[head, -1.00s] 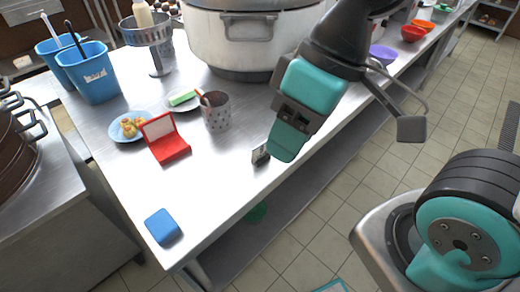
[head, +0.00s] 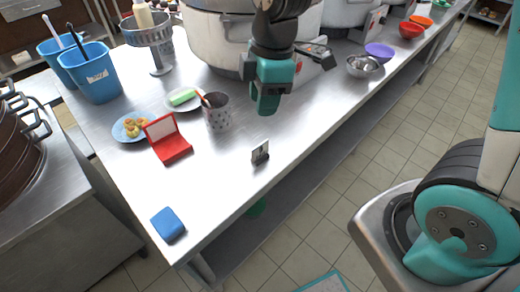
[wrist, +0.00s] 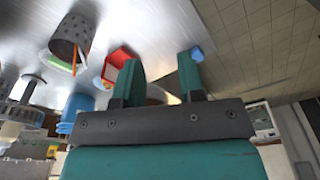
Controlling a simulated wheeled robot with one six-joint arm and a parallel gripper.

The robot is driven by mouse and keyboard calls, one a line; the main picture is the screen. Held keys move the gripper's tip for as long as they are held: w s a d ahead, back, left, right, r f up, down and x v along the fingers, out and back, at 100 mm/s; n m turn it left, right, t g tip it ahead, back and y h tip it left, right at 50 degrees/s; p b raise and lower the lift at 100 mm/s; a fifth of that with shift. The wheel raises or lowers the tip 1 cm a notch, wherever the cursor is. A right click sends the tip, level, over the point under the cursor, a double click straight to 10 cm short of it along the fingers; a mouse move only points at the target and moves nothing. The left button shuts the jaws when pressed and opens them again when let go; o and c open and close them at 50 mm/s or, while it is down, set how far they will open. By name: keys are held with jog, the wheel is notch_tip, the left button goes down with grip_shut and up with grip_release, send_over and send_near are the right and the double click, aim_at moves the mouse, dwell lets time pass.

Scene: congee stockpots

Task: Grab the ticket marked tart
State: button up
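No ticket marking is readable in these frames. A small dark stand with a pale card-like face (head: 260,152) stands upright near the front edge of the steel table. An open red case with a white panel inside its lid (head: 168,139) stands farther left; it also shows as a red shape in the wrist view (wrist: 118,62). My gripper (head: 266,108) points down over the table, above and behind the dark stand and apart from it. In the wrist view its two teal fingers (wrist: 158,80) are spread, with nothing held between them. I cannot make out the dark stand in the wrist view.
A perforated metal cup (head: 217,113), a plate with a green block (head: 172,106) and a blue plate of food (head: 118,134) stand left of my gripper. Large stockpots (head: 215,45) stand behind. A blue block (head: 166,226) lies at the near corner. The front table strip is mostly clear.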

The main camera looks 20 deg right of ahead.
jog(key=w+d+f+n+h+p, duration=0.1)
jog(key=w+d+f+n, duration=0.1)
jog(key=w+f+n, duration=0.25)
jog(key=p, duration=0.2)
send_near(260, 145)
jog(key=shift+n+h, duration=0.3)
jog(key=shift+n, duration=0.05)
notch_tip(260, 145, down, 6)
jog(key=shift+w+d+f, duration=0.1)
jog(key=shift+w+f, duration=0.05)
jog(key=shift+f, duration=0.1)
jog(key=shift+a+f+p, duration=0.15)
jog(key=shift+f+p, duration=0.15)
jog(key=shift+f, duration=1.05)
jog(key=shift+a+f+p, duration=0.15)
jog(key=shift+f+p, duration=0.1)
jog(key=shift+f, duration=1.15)
grip_shut()
